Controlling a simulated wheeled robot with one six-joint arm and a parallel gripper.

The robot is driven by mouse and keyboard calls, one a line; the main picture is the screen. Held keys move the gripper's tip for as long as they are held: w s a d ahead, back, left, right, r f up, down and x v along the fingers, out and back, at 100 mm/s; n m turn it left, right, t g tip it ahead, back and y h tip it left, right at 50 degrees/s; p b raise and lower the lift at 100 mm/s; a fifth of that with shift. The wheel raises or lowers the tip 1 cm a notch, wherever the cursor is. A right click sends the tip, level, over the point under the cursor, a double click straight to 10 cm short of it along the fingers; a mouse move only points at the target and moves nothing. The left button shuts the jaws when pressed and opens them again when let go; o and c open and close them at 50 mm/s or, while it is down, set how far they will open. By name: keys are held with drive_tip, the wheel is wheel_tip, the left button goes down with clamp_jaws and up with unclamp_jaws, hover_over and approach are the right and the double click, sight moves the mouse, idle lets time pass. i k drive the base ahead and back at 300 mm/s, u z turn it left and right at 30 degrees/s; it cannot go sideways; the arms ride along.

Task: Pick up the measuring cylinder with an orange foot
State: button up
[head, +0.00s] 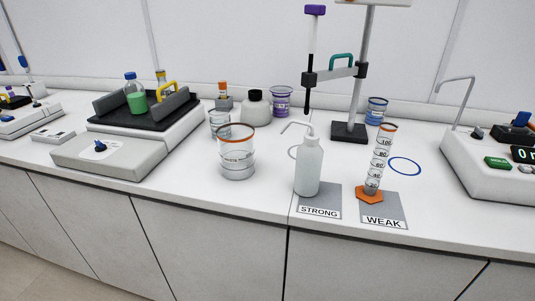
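The measuring cylinder (379,160) stands upright on its orange foot (370,194), near the front of the white bench. It has dark graduation numbers and an orange rim. It stands on the back part of a grey mat labelled WEAK (391,209). Its contents are hard to make out. My gripper does not show in the head view.
A white wash bottle (308,168) stands left of the cylinder, by a mat labelled STRONG (320,201). A waste beaker (238,160) is further left. A clamp stand (350,132) and blue ring (405,166) are behind. A white instrument (490,160) is at right.

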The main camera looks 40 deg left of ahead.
sight(369, 193)
drive_tip(key=z, duration=0.15)
drive_tip(key=i, duration=0.35)
drive_tip(key=u, duration=1.85)
